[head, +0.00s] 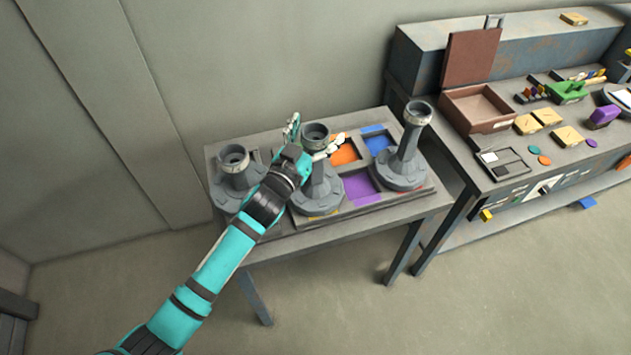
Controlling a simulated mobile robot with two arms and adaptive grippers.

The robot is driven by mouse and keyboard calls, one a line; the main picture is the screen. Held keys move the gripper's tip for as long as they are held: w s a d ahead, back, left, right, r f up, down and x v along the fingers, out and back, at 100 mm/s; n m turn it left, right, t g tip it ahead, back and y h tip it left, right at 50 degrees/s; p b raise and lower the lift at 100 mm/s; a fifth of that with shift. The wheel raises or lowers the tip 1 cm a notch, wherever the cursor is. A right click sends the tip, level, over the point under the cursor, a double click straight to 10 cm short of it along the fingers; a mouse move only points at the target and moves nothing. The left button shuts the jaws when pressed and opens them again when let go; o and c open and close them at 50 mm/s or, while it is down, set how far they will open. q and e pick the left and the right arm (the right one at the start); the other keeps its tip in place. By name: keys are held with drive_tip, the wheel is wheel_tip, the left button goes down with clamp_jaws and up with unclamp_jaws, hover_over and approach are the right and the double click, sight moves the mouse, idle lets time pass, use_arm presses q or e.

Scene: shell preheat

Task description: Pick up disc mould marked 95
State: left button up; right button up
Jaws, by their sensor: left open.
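Three grey disc moulds with round bases and upright necks stand on a small grey table (425,203): one at left (236,160), one in the middle (321,192), one at right (408,142). Each neck has a pale band near its top; any number on them is too small to read. My left gripper (318,128) is open, its two fingers on either side of the middle mould's neck top. I cannot tell whether they touch it. My left wrist hides part of the left and middle moulds. My right gripper is out of view.
The moulds stand among coloured recesses: orange (346,151), blue (378,142) and purple (361,187). At right is a workbench (500,178) with an open brown box (477,108), yellow blocks and a green item (567,91). A wall is close behind the table.

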use_arm(q)
drive_tip(key=c, duration=1.7)
drive_tip(key=shift+r, duration=0.1)
clamp_jaws()
drive_tip(key=shift+r, duration=0.1)
